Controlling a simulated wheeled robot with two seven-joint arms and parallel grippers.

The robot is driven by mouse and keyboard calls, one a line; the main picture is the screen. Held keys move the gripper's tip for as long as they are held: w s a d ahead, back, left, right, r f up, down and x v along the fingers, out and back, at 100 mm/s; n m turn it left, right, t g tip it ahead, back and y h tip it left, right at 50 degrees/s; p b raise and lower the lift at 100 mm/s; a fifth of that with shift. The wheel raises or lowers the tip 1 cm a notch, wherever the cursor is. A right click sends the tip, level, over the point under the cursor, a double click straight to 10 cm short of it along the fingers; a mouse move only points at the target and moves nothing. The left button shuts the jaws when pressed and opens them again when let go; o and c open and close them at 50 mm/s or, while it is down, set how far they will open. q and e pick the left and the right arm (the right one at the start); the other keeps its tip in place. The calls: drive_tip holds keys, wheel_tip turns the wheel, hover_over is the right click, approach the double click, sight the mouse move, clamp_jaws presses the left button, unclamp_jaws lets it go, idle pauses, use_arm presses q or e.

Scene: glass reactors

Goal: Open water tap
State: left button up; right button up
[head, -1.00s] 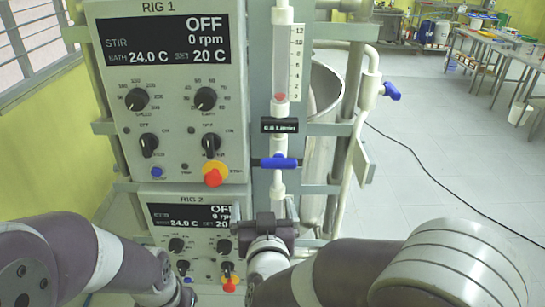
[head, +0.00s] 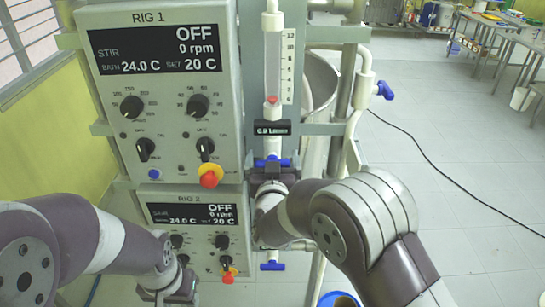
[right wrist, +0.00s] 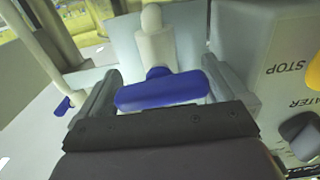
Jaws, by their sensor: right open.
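The water tap's blue handle (head: 272,163) sits on the white vertical pipe below the flow meter, whose small display (head: 272,128) seems to read 0.0 L/min. The handle lies crosswise to the pipe. My right gripper (head: 273,172) is at the handle from the front, partly hiding it. In the right wrist view the blue handle (right wrist: 162,91) lies between the two spread fingers of the gripper (right wrist: 160,72), with a gap on each side. My left gripper (head: 168,289) is low at the left, in front of the RIG 2 panel; its jaws are unclear.
The RIG 1 panel (head: 160,85) stands left of the tap, with a red stop knob (head: 208,177) close by. The RIG 2 panel (head: 195,211) is below. Other blue handles show at the right pipe (head: 385,90) and lower down (head: 271,266). Open floor lies to the right.

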drive_tip(key=shift+s+a+r, duration=0.1)
drive_tip(key=shift+s+r, duration=0.25)
drive_tip(key=shift+s, duration=0.4)
drive_tip(key=shift+s+r, duration=0.15)
drive_tip(key=shift+s, duration=0.2)
drive_tip(key=c, duration=0.5)
drive_tip(key=shift+c, duration=0.9)
use_arm(q)
drive_tip(key=shift+s+r, duration=0.2)
drive_tip(key=shift+s, duration=0.7)
use_arm(e)
drive_tip(key=shift+w, duration=0.1)
